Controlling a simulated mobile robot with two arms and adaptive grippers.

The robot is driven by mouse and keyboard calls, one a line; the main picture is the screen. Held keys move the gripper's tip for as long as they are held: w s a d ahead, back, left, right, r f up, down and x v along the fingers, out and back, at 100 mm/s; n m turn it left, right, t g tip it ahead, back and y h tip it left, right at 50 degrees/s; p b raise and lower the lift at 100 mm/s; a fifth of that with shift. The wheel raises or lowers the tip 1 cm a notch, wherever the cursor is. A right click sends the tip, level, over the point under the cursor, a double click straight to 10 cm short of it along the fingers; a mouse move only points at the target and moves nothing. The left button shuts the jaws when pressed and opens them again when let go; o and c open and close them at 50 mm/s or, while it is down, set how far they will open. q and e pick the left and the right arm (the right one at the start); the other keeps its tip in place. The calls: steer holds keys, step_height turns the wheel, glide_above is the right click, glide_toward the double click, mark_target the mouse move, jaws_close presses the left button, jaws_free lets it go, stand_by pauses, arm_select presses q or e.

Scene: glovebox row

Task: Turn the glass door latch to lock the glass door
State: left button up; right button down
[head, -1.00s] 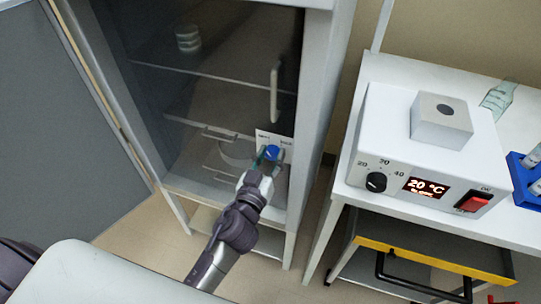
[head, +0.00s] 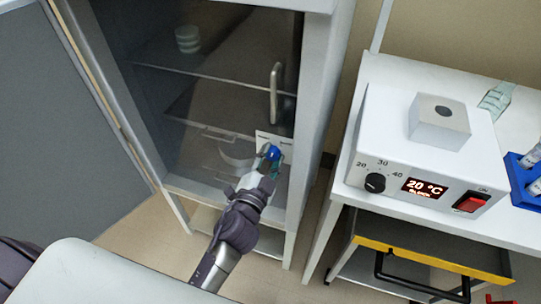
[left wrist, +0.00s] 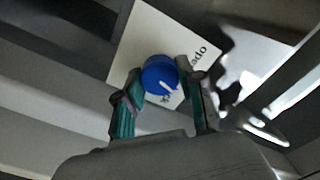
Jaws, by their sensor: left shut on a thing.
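The glass door (head: 235,98) of the tall grey cabinet appears closed in the head view. Its latch is a round blue knob (head: 273,152) on a white labelled plate low on the door's right side. The knob also shows in the left wrist view (left wrist: 160,73), with a white pointer mark slanting towards the lower right. My left gripper (head: 267,160) is shut on the knob, one green finger on each side of it. The plate's lettering (left wrist: 198,55) is partly hidden by the fingers. My right gripper is not in view.
A vertical door handle (head: 274,92) stands above the latch. To the right, a white table holds a heater box (head: 422,187) and a blue tube rack (head: 524,180). A yellow-edged drawer (head: 430,258) is below it. Floor shows between cabinet and table.

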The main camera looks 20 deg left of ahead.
arm_select(q)
steer(key=m, duration=0.5)
steer(key=shift+m, duration=0.4)
stand_by(0.4)
steer(key=o, duration=1.1)
steer(key=shift+d, duration=0.1)
steer(key=shift+o, duration=0.2)
steer(key=s, duration=0.7)
steer(key=shift+s, duration=0.25)
